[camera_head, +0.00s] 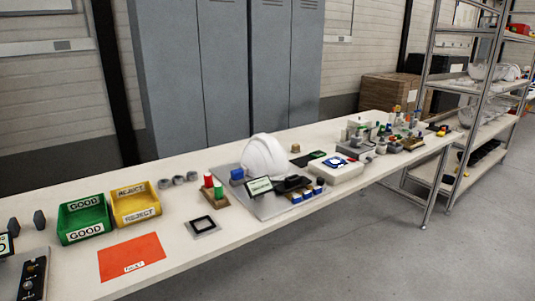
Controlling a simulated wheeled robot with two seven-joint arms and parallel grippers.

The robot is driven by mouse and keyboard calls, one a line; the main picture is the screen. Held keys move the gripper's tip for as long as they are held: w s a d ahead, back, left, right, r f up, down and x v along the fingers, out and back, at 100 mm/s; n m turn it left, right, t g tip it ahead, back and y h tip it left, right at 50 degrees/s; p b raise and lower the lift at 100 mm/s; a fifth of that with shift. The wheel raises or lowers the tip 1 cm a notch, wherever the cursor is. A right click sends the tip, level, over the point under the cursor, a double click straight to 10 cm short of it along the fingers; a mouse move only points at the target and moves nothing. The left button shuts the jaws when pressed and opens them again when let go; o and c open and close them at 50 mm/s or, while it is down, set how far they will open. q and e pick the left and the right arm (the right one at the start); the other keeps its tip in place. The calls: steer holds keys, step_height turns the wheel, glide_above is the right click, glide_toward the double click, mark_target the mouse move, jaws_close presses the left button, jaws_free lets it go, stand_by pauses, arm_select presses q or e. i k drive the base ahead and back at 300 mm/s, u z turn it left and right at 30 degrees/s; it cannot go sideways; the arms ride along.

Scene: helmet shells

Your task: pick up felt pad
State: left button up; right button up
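I cannot tell for sure which thing is the felt pad. A flat orange-red sheet (128,253) with a small white label lies near the table's front edge at the left; its lettering is too small to read surely. A small grey square plate (203,236) with a black-framed square on it lies to its right. A white helmet shell (266,158) stands on a grey plate (260,208) near the middle. Neither of my grippers shows in the head view.
A green GOOD bin (85,237) and a yellow REJECT bin (138,218) stand behind the sheet. Red and green cylinders (208,180) stand beside the helmet. Many small parts crowd the table's far right end. A metal shelf (484,90) stands beyond.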

mark_target(295, 148)
steer(key=z, duration=0.7)
steer(key=i, duration=0.65)
steer(key=z, duration=0.55)
steer(key=i, duration=0.9)
steer(key=u, duration=0.45)
